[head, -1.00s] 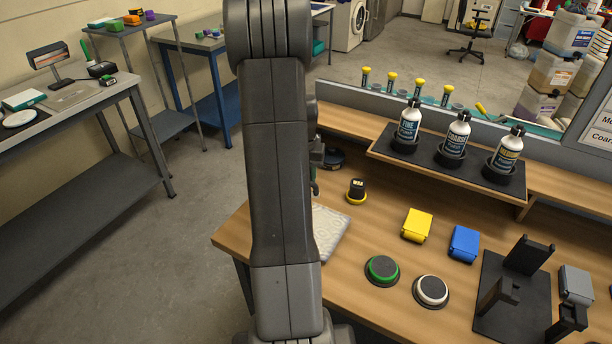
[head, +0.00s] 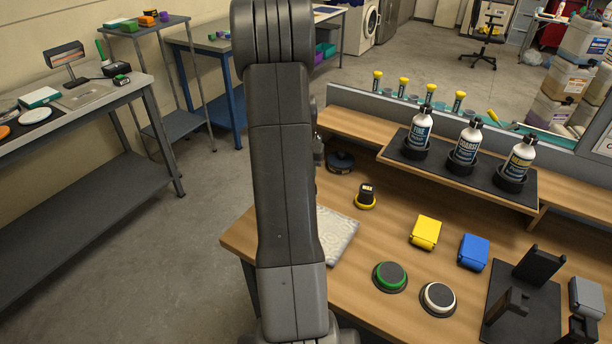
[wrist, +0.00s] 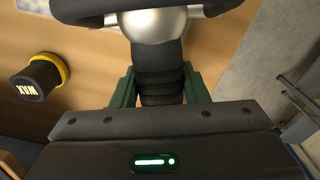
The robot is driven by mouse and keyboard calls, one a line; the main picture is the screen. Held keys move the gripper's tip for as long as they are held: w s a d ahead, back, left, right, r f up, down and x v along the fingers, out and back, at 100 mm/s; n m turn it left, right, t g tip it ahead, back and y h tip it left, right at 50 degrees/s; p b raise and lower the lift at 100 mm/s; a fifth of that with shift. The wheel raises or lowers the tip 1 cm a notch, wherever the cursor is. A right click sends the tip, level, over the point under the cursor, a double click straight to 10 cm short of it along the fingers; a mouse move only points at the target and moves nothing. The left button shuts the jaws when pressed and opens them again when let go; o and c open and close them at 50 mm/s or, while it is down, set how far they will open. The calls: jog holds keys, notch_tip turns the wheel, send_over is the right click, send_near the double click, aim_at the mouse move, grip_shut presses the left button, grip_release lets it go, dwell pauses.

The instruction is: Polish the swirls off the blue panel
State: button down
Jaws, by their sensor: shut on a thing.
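In the wrist view my gripper (wrist: 158,88) is shut on the black ribbed neck of a tool (wrist: 160,66), with a green finger on each side. The tool has a silver rounded head and a dark curved bar at the top edge of the view. In the head view my arm hides the gripper and most of the tool. A green-ringed pad (head: 390,277) and a white-ringed pad (head: 438,298) lie on the wooden bench. Bottles labelled FINE (head: 420,130) and COARSE (head: 467,143) stand on a raised shelf. I cannot make out the blue panel.
A black and yellow WAX applicator (head: 366,196) stands on the bench; it also shows in the wrist view (wrist: 38,80). Yellow (head: 425,232) and blue (head: 473,252) blocks and a black stand (head: 522,300) are at right. A pale cloth (head: 336,232) lies beside my arm. Grey floor is open at left.

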jog(key=shift+w+a, duration=0.2)
jog(key=shift+a, duration=0.15)
jog(key=shift+w+a+r, duration=0.1)
jog(key=shift+w+a, duration=0.7)
jog(key=shift+a, duration=0.3)
notch_tip(320, 180, up, 8)
jog(key=p, duration=0.5)
jog(key=shift+p, duration=0.3)
dwell(0.5)
